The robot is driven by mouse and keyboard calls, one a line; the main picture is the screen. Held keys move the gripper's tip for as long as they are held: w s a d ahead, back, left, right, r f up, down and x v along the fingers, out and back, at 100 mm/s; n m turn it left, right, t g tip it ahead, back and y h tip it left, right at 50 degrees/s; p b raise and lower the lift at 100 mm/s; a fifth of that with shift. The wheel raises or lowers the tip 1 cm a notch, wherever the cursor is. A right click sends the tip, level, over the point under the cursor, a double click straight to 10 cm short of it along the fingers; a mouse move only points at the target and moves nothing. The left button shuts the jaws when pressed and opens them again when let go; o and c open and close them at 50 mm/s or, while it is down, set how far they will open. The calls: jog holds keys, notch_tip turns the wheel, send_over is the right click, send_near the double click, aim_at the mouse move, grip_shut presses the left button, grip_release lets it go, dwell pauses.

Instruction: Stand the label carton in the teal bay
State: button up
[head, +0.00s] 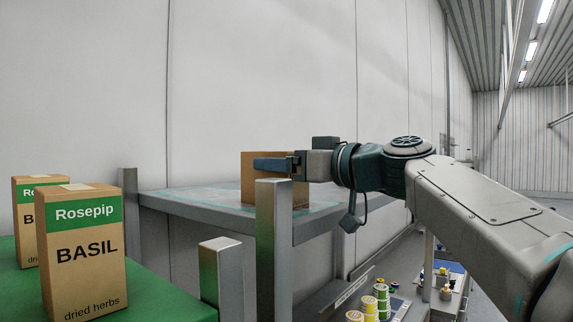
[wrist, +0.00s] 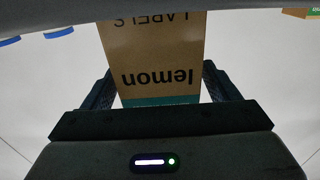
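The label carton (head: 248,190) is a plain brown box in the head view, upright at the grey shelf and partly hidden by my gripper and a post. In the wrist view the carton (wrist: 155,50) shows "lemon" and "LABELS" upside down, with a teal band. My gripper (head: 272,164) reaches in from the right, with its fingers at the carton's two sides; in the wrist view both fingers meet its sides. The teal bay (head: 215,201) shows as pale teal marking on the shelf top. The carton's base is over it, but I cannot tell whether it touches.
Metal posts (head: 274,250) stand in front of the shelf (head: 190,208). Two Rosepip basil cartons (head: 83,260) stand on a green surface (head: 150,285) at left. Coloured spools (head: 382,300) sit low at right. A pale wall rises behind the shelf.

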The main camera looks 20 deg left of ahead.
jog(key=shift+r, duration=0.15)
jog(key=shift+d, duration=0.2)
jog(key=b+v, duration=0.4)
jog(key=v, duration=0.7)
jog(key=shift+s+d+b, duration=0.2)
jog(key=shift+d+b, duration=0.1)
jog(key=shift+b, duration=0.1)
